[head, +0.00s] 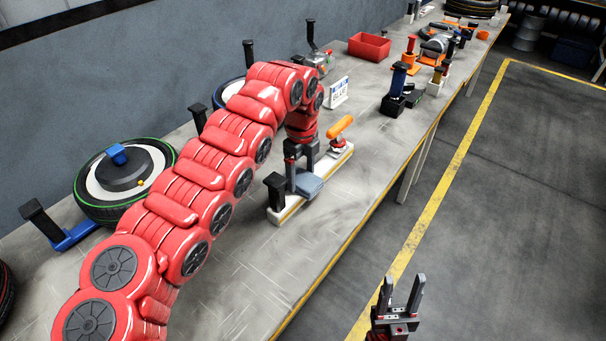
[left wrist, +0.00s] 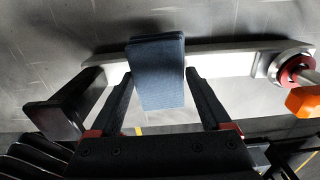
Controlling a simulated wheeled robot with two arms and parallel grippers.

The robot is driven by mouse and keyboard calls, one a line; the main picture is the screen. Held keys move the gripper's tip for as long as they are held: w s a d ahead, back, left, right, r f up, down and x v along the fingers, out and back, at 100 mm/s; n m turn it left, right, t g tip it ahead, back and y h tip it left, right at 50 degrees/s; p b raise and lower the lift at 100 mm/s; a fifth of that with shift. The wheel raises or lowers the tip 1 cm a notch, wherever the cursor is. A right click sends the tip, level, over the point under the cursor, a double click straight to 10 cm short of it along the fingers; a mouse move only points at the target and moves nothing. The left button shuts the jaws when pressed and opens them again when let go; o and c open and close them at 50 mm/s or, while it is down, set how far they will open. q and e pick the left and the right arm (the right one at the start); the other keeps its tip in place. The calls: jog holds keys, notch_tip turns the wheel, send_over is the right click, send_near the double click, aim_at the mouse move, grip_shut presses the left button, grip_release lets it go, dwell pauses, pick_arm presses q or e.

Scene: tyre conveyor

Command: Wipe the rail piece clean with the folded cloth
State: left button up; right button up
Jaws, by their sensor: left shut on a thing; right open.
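The rail piece (head: 288,211) is a long pale bar lying on the workbench; in the left wrist view (left wrist: 225,63) it runs across the top. The folded cloth (head: 309,187) is a blue-grey pad at the rail's middle; it also shows in the left wrist view (left wrist: 158,85), lying across the rail. My left gripper (head: 303,176) points down over the rail and is shut on the cloth, one finger at each side. Whether the cloth presses on the rail is hard to tell. My right gripper (head: 401,293) is open and empty, beyond the bench's front edge.
A black post (head: 275,190) stands at the rail's near end and an orange-handled part (head: 340,128) at its far end. A wheel (head: 110,180) lies left, a red bin (head: 369,46) behind. The bench front (head: 290,270) is clear.

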pick_arm(q)
jog(key=shift+s+a+f+b, duration=0.15)
jog(key=shift+s+b, duration=0.05)
jog(key=shift+b, duration=0.4)
jog(key=shift+s+a, duration=0.15)
jog(key=shift+s, duration=0.1)
jog(key=shift+s+a+b, duration=0.15)
jog(key=shift+b, duration=0.7)
jog(key=shift+s+a, duration=0.15)
jog(key=shift+d+r+p, duration=0.2)
jog(key=shift+r+p, duration=0.1)
jog(key=shift+p, duration=0.05)
jog(key=shift+w+d+f+p, duration=0.1)
jog(key=shift+w+d+p, duration=0.35)
jog(key=shift+w+p, duration=0.5)
jog(key=shift+w+d+p, duration=0.3)
jog(key=shift+d+p, duration=0.15)
jog(key=shift+p, duration=0.95)
jog(key=shift+w+d+p, duration=0.15)
jog(key=shift+w+p, duration=0.1)
jog(key=shift+p, duration=0.05)
